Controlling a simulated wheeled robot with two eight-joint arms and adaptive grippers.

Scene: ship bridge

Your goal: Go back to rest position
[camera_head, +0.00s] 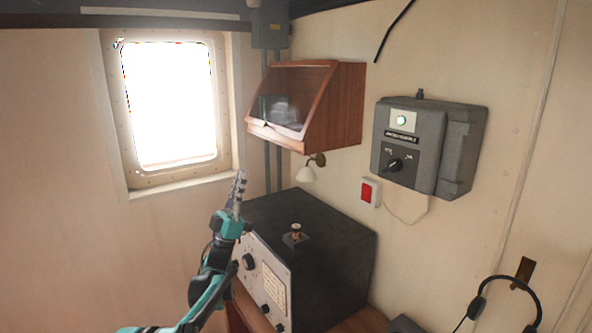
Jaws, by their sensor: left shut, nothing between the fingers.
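My left gripper (239,186) is raised in front of the left side of the black equipment box, with its fingers pointing up. It is shut and holds nothing. Its teal and black arm comes in from the lower left. The fingertips show against the wall, just right of and below the bright window. My right gripper is not in view.
The black box (325,250) with a knobbed light front panel (262,285) stands beside my left arm. Above it hang a wooden cabinet (340,105) and a small lamp (306,173). A grey switch box (455,135), red switch (367,193) and headset (477,308) are to the right.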

